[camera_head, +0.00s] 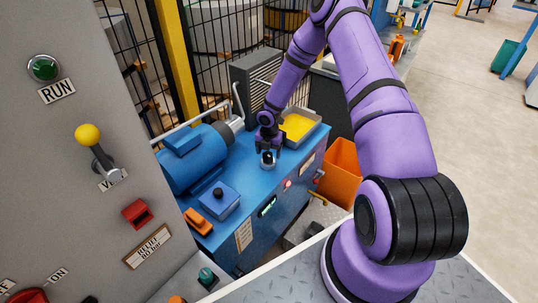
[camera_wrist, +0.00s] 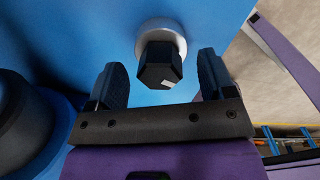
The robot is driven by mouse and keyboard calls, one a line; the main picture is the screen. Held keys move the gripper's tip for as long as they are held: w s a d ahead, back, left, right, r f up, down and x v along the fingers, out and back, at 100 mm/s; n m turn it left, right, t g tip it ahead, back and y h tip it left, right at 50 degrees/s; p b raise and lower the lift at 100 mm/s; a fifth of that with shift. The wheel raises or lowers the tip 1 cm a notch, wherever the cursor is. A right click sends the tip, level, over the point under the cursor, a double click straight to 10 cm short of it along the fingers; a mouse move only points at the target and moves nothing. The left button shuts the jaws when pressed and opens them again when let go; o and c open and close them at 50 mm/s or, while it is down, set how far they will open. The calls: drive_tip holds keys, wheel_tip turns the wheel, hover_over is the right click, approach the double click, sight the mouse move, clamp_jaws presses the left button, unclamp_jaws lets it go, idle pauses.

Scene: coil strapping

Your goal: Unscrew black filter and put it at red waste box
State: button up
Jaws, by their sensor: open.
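The black filter (camera_wrist: 158,64) is a dark hexagonal piece on a pale round base (camera_wrist: 160,28), on the blue surface. In the head view the filter (camera_head: 268,160) shows small, on top of the blue machine. My gripper (camera_wrist: 161,66) is open, with one finger on each side of the filter and visible gaps between. In the head view my gripper (camera_head: 267,149) points down right over the filter. An orange-red open box (camera_head: 341,168), which fits the waste box, stands on the floor right of the blue machine; its inside is mostly hidden.
A grey tray with yellow contents (camera_head: 298,127) sits on the machine just right of my gripper. A blue motor (camera_head: 193,158) lies to the left. A blue box with a black knob (camera_head: 212,202) and an orange part (camera_head: 198,221) are nearer. Wire fencing stands behind.

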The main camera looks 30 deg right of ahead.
drive_tip(key=shift+r, duration=0.6)
